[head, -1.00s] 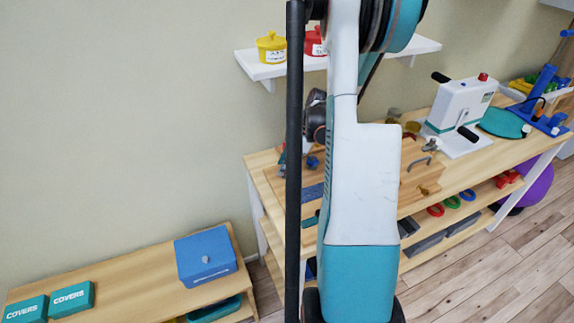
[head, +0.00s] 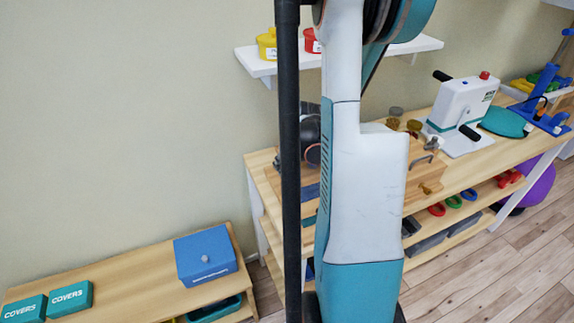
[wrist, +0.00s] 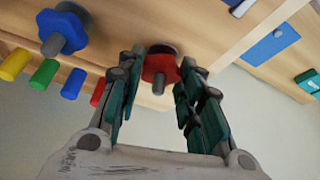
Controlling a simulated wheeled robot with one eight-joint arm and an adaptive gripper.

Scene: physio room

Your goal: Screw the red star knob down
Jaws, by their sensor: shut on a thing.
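The red star knob (wrist: 160,70) is in the upper middle of the wrist view, with a dark round grey part at its top. My gripper (wrist: 163,63) has one finger on each side of the knob and is shut on it. A blue star knob (wrist: 62,33) stands to the left, apart from my fingers. In the head view my arm hides the red knob and my fingertips. How far down the knob sits cannot be told.
Yellow, green, blue and red pegs (wrist: 43,74) line the board near the blue knob. In the head view, a white machine (head: 461,108) stands on the bench to the right. A blue box (head: 205,256) sits on the low bench at left.

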